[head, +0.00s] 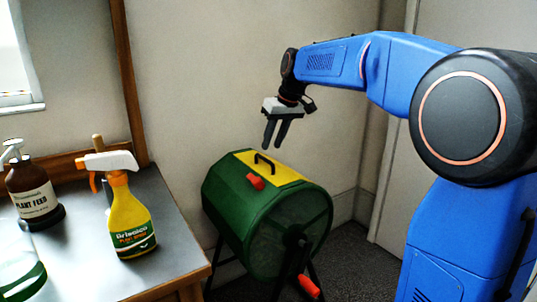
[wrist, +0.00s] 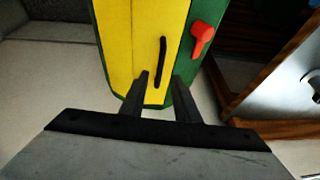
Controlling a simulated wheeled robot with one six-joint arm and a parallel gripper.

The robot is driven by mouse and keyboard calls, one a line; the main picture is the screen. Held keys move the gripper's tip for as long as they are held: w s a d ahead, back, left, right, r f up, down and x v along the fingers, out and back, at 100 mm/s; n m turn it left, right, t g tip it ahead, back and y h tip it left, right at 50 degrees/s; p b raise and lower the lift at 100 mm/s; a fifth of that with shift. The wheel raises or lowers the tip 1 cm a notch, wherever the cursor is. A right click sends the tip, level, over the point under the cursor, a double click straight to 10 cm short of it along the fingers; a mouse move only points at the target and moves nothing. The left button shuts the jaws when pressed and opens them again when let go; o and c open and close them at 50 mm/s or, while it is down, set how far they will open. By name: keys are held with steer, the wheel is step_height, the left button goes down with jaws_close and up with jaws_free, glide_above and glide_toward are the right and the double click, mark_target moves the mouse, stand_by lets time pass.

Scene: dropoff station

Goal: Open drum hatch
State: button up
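The green drum (head: 240,215) lies on a dark stand on the floor, right of the counter. Its yellow hatch (head: 285,174) is on top and looks closed. A black bar handle (head: 264,160) sits on the hatch, and a red latch (head: 255,181) sits at its near edge. My gripper (head: 274,146) is above the drum, pointing down, open and empty, with its fingers apart from the handle. In the wrist view the handle (wrist: 161,62) shows beyond the gap between the fingertips, and the red latch (wrist: 201,36) is to its right.
A red crank grip (head: 309,287) sticks out low at the drum's front end. The counter (head: 176,224) at left holds a yellow spray bottle (head: 129,219) and a brown plant feed bottle (head: 33,190). A wall stands close behind the drum.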

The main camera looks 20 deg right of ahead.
steer(key=shift+x, duration=2.8)
steer(key=shift+r, duration=0.1)
jaws_close()
